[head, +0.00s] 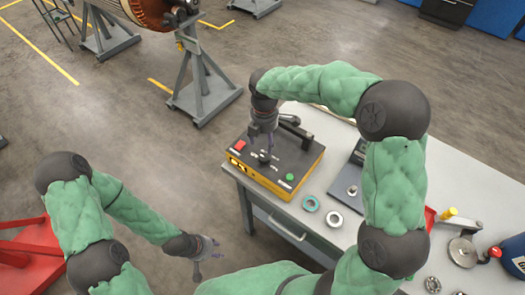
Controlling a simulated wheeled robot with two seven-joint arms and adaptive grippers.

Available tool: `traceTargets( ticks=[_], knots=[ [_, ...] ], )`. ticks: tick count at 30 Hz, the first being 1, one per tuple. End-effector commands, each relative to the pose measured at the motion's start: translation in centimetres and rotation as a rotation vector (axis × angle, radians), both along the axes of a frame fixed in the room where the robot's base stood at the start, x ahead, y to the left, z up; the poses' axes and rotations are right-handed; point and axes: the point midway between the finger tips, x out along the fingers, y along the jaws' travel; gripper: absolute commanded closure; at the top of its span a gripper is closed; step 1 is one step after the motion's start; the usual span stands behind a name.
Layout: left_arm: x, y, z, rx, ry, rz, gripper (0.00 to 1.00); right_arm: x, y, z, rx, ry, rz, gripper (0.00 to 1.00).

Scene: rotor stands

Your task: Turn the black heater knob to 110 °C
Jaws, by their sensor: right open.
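The heater (290,165) is a yellow box with a black top panel, on the near left corner of the grey table. The black knob (265,156) is near the middle of the panel, partly hidden by my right gripper. My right gripper (265,148) points down at the knob, open, with its fingertips at or just above it. I cannot tell whether they touch it. The dial marks are too small to read. My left gripper (208,256) hangs low at the left of the table, away from the heater; its jaws are too small to judge.
A red switch (240,145) and a green button (289,177) are on the panel, with a black handle (296,128) behind. A teal ring (310,203) and a metal ring (335,220) lie nearby on the table (310,232). Rotor stands (203,95) stand on the floor behind.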

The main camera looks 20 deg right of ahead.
Motion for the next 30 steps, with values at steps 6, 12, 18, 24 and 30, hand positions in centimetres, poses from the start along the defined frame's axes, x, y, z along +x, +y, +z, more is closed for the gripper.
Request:
traceTargets(
  ticks=[6, 12, 18, 24, 30],
  knots=[
    [0.0, 0.0, -0.7, 0.000, 0.001, 0.000, 0.60, -0.1, 0.0, -4.2, 0.000, 0.003, 0.000, 0.36],
    [0.0, 0.0, -1.1, 0.000, 0.000, 0.000, 0.60, -0.1, 0.0, -7.3, 0.000, 0.003, -0.002, 0.36],
    [0.0, 0.0, -1.3, 0.000, 0.000, 0.000, 0.60, 0.0, 0.0, -8.8, 0.001, 0.000, -0.001, 0.36],
    [0.0, 0.0, -1.3, 0.000, 0.000, 0.000, 0.60, 0.0, 0.0, -9.2, 0.001, 0.000, -0.001, 0.36],
    [0.0, 0.0, -1.3, 0.000, 0.000, 0.000, 0.60, 0.0, 0.0, -9.1, 0.001, 0.000, -0.001, 0.50]
  ],
)
